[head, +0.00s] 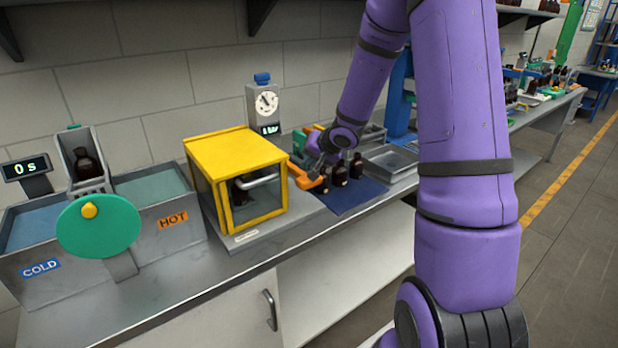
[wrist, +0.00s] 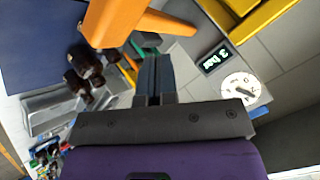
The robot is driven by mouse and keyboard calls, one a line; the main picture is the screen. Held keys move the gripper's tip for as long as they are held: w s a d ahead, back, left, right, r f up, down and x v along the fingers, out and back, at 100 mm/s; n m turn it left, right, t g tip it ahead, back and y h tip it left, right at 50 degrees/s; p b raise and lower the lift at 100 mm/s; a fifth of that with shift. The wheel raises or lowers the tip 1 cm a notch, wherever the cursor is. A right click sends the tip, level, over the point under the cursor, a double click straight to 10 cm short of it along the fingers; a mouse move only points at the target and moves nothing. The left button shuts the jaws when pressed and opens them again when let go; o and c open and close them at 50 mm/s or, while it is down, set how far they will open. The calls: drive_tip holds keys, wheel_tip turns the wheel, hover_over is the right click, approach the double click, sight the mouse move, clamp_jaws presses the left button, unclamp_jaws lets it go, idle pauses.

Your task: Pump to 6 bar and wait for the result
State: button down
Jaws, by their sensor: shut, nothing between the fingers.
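The gauge (head: 265,103) stands on a post behind the yellow-framed box (head: 236,152); a dark bottle shows through the box's clear side. The gauge dial also shows in the wrist view (wrist: 241,90), with a small display (wrist: 216,59) that seems to read 3 bar. An orange handle (head: 304,180) lies right of the box and looms large in the wrist view (wrist: 125,18). My gripper (head: 313,168) is shut and empty beside the orange handle. Its fingers (wrist: 153,75) are together in the wrist view; I cannot tell whether they touch the handle.
Several amber bottles (head: 339,174) stand on a blue mat (head: 352,196) right of my gripper, near a metal tray (head: 390,161). Cold and hot baths (head: 160,190) with a green disc (head: 98,226) stand at the left. A timer (head: 26,168) reads 0 s.

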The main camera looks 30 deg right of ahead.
drive_tip(key=shift+r, duration=1.4)
drive_tip(key=shift+r, duration=0.35)
drive_tip(key=s+a+r+n+g+h, duration=0.1)
drive_tip(key=s+a+r+h, duration=0.15)
drive_tip(key=s+r, duration=0.4)
drive_tip(key=s+a+r+n+h, duration=0.1)
drive_tip(key=s+a+r+h, duration=0.15)
drive_tip(key=s+r, duration=0.45)
drive_tip(key=s+a+r+n+g+y, duration=0.1)
drive_tip(key=s+a, duration=0.4)
drive_tip(key=s, duration=0.5)
drive_tip(key=s+a+r+n+g+y, duration=0.2)
drive_tip(key=s+a, duration=0.4)
drive_tip(key=s, duration=0.4)
drive_tip(key=shift+s+r+n+y, duration=0.4)
drive_tip(key=shift+r+n, duration=0.25)
drive_tip(key=shift+n, duration=0.55)
